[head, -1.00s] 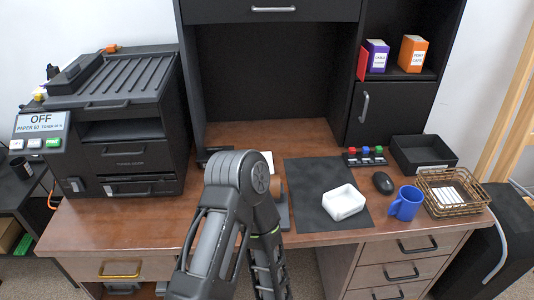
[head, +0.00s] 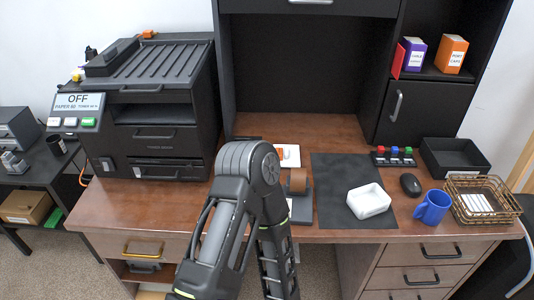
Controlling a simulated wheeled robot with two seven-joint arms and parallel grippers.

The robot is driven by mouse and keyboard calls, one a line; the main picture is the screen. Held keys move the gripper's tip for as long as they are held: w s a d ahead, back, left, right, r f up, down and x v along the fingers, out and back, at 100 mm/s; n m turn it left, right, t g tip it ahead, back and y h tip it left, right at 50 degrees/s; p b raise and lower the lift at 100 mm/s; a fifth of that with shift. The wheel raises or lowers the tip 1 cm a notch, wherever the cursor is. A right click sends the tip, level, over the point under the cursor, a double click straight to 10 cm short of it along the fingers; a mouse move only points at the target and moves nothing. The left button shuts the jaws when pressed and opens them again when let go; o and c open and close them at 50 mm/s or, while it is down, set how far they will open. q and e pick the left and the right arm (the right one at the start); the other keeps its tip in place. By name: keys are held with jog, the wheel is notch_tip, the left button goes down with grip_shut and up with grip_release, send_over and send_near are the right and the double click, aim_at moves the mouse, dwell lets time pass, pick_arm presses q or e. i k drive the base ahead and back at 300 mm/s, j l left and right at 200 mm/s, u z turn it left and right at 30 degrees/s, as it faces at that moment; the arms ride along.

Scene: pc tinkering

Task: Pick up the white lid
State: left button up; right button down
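A white, shallow, open-topped piece with rounded corners (head: 369,201) lies on the dark mat (head: 335,172) on the desk. It is the most lid-like white thing here, but I cannot tell for certain that it is the lid. One of my arms rises at the lower middle of the head view, bends at its elbow joint over the desk's front and runs back down out of the picture. Neither of my grippers shows. My arm hides part of the desk left of the mat.
A black printer (head: 160,115) stands on the desk's left. A blue mug (head: 433,207), black mouse (head: 410,185), wire basket (head: 482,185) and black tray (head: 455,157) are on the right. A brown roll on a grey holder (head: 298,180) stands beside my arm. Bare desk lies behind the mat.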

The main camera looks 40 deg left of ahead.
aim_at(291, 154)
jog(key=u, duration=1.1)
